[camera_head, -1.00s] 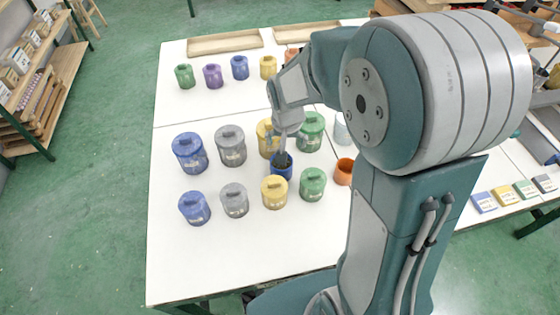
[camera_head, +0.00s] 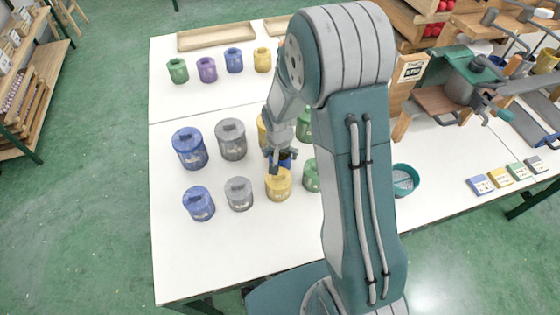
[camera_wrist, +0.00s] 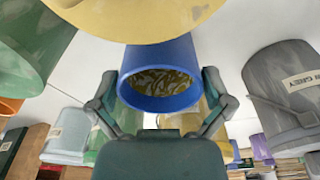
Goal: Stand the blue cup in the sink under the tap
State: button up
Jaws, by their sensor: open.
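The blue cup (camera_head: 286,160) stands on the white table among lidded canisters, partly hidden by my gripper (camera_head: 279,158). In the wrist view the blue cup (camera_wrist: 160,62) shows its open mouth, with a mottled yellow-brown inside. My gripper (camera_wrist: 160,82) is open, with one finger on each side of the cup. I cannot tell whether the fingers touch it. A round teal basin (camera_head: 416,181) with a grey inside sits to the right of my arm, which partly hides it. I cannot make out a tap over it.
A yellow canister (camera_head: 278,184) stands close in front of the cup, and a green one (camera_head: 311,175) to its right. Blue (camera_head: 190,148) and grey (camera_head: 231,139) canisters stand left. Small coloured blocks (camera_head: 481,185) lie at the right. The table's front left is clear.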

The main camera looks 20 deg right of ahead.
jog(key=shift+d+f, duration=0.2)
jog(key=shift+f, duration=0.35)
jog(key=shift+d+f, duration=0.2)
jog(key=shift+d, duration=0.4)
jog(key=shift+a, duration=0.1)
jog(key=c, duration=0.7)
jog(key=shift+a, duration=0.35)
jog(key=shift+c, duration=1.1)
